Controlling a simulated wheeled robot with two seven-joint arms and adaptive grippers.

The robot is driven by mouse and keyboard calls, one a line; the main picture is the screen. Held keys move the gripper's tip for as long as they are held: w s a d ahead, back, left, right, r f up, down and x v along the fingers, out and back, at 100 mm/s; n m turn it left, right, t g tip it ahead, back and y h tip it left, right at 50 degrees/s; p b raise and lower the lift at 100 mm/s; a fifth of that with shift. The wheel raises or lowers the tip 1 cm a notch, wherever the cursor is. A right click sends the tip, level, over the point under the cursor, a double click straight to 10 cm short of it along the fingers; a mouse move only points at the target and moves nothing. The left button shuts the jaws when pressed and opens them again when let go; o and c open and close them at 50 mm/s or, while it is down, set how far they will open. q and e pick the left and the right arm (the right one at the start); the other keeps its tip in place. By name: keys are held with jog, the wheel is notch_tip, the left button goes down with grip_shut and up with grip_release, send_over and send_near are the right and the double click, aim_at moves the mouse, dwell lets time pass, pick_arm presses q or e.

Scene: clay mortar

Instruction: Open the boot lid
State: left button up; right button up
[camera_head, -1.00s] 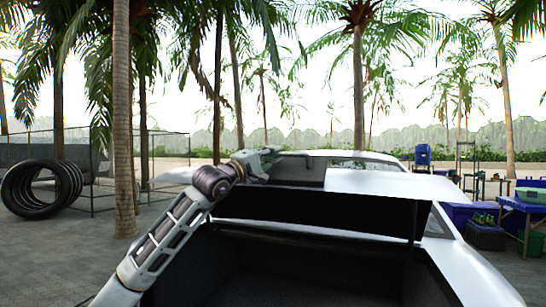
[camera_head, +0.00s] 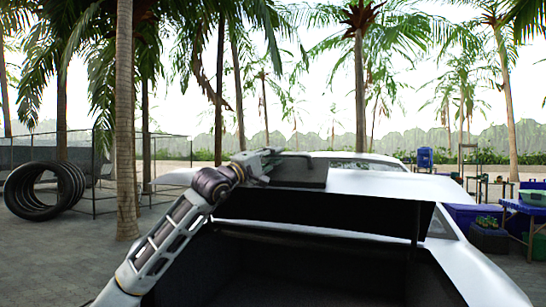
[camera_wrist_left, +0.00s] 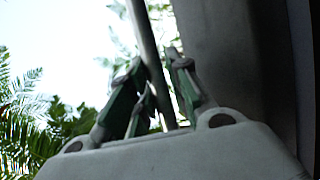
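The boot lid (camera_head: 385,185) of the white car stands raised, its white panel over the dark open boot (camera_head: 300,270) in the head view. A thin dark strut (camera_head: 414,222) shows under its right side. My left arm comes in from the left, and my left gripper (camera_head: 268,163) is at the left end of the lid, beside a dark grey panel (camera_head: 310,173). My right gripper is out of view.
Palm trunks (camera_head: 125,120) stand behind the car. Blue tables with crates (camera_head: 522,208) are at the right. Paved ground is clear at the left.

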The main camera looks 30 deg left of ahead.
pick_arm(q)
jog(key=shift+o, duration=1.3)
jog(key=shift+f, duration=0.1)
jog(key=shift+s+f, duration=0.1)
jog(key=shift+s, duration=0.1)
jog(key=shift+s+a+f, duration=0.15)
jog(key=shift+s+f, duration=0.05)
jog(key=shift+s, duration=0.35)
jog(key=v, duration=1)
jog(key=shift+s, duration=0.2)
dwell(0.5)
dwell(0.6)
